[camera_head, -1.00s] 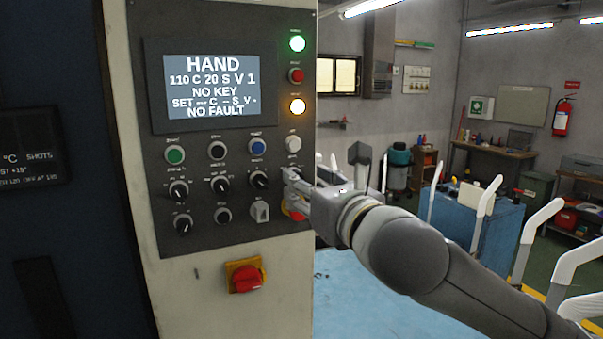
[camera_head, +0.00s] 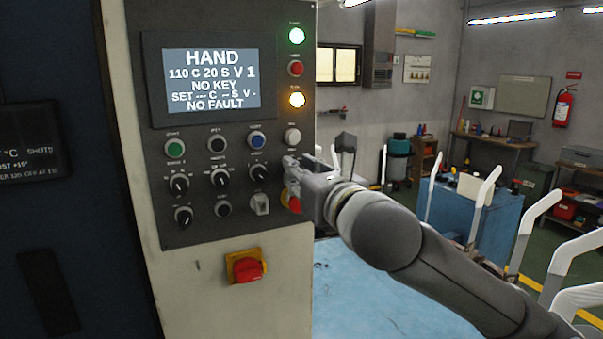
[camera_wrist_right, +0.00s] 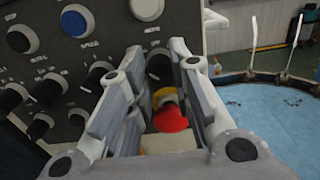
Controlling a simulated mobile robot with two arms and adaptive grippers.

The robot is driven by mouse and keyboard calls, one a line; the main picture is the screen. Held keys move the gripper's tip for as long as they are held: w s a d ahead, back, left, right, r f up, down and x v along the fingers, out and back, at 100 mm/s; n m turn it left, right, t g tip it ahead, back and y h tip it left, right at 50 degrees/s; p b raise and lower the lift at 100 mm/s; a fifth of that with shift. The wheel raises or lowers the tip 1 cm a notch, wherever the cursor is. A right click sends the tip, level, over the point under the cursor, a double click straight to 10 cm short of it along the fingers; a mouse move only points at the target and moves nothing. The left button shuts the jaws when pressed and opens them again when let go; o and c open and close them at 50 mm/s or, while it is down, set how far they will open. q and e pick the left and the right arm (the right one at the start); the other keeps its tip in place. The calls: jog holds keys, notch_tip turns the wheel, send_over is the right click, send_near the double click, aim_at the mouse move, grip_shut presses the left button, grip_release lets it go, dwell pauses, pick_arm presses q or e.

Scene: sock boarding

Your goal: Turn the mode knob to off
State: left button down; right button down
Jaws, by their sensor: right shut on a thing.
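The control panel (camera_head: 150,140) stands upright, its screen (camera_head: 211,80) reading HAND, NO KEY and NO FAULT. Its upper knob row holds black knobs, such as one at the left (camera_head: 179,185) and one in the third column (camera_head: 258,172). My right gripper (camera_head: 289,164) is at the right end of this row, below a white button (camera_head: 292,135). In the right wrist view its fingers (camera_wrist_right: 160,75) are shut on a black knob (camera_wrist_right: 159,67) there. The fingers hide this knob in the head view. My left gripper is not in view.
A red and yellow emergency stop (camera_wrist_right: 169,112) sits just below the held knob, close under the fingers. A red rotary switch (camera_head: 247,268) is lower on the cabinet. A key switch (camera_head: 259,204) is left of the gripper. A blue table (camera_head: 350,285) lies below the right arm.

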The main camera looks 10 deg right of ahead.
jog(key=shift+m, duration=0.3)
jog(key=shift+m+p, duration=1.35)
jog(key=shift+m, duration=2.65)
jog(key=shift+d, duration=0.1)
jog(key=c, duration=1.3)
grip_release()
